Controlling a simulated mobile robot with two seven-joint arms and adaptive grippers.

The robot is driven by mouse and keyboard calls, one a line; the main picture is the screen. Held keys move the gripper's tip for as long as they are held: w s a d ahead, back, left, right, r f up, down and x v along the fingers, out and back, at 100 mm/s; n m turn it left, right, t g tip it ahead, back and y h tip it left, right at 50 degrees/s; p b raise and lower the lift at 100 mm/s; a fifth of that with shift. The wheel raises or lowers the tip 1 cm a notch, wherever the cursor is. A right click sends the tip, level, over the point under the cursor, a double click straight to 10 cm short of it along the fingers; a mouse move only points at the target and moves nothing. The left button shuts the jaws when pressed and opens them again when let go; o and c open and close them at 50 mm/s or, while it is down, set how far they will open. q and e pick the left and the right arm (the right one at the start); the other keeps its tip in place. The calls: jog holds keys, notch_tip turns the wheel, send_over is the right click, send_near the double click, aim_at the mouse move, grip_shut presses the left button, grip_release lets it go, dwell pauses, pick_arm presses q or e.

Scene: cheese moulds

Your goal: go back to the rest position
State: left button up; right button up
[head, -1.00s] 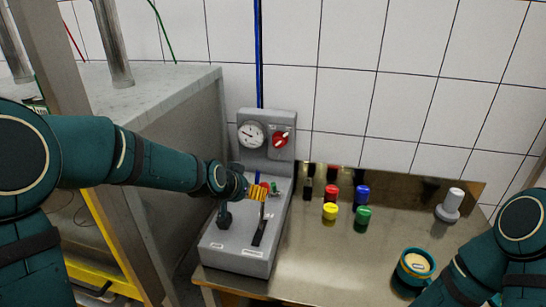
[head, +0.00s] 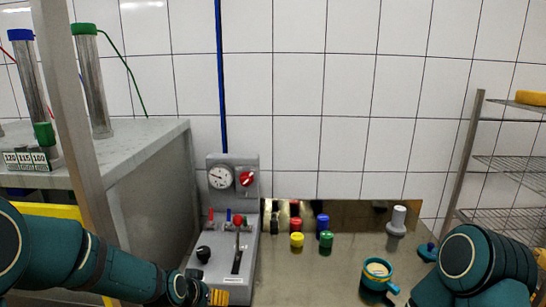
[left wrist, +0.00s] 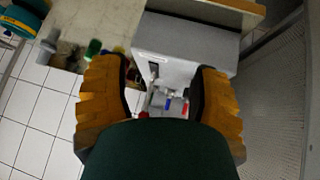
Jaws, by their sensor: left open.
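My left gripper (head: 218,297) is low at the bottom of the head view, in front of the grey control box (head: 212,278). In the left wrist view its two orange fingers (left wrist: 162,100) stand wide apart with nothing held. The box and its small red and blue levers (left wrist: 176,105) show beyond the fingers, apart from them. My right arm bends at the lower right of the head view. An orange piece at the right edge (head: 541,258) looks like part of my right gripper; its jaws are not clear.
The steel table (head: 330,278) carries red, blue, yellow and green pieces (head: 297,240), a grey-white stamp-like piece (head: 397,222) and a teal mould (head: 377,275) with pale contents. A grey block with metal tubes (head: 95,85) stands left. A wire rack (head: 510,165) stands right.

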pick_arm(q)
jog(key=s+d+f+n+g+h+b, duration=0.1)
jog(key=s+d+f+g, duration=0.4)
jog(key=s+f, duration=1.5)
notch_tip(320, 180, down, 2)
jog(key=shift+d+f+n+b, duration=0.2)
jog(key=shift+d+n+b, duration=0.5)
jog(key=shift+n, duration=0.4)
pick_arm(e)
notch_tip(320, 180, down, 3)
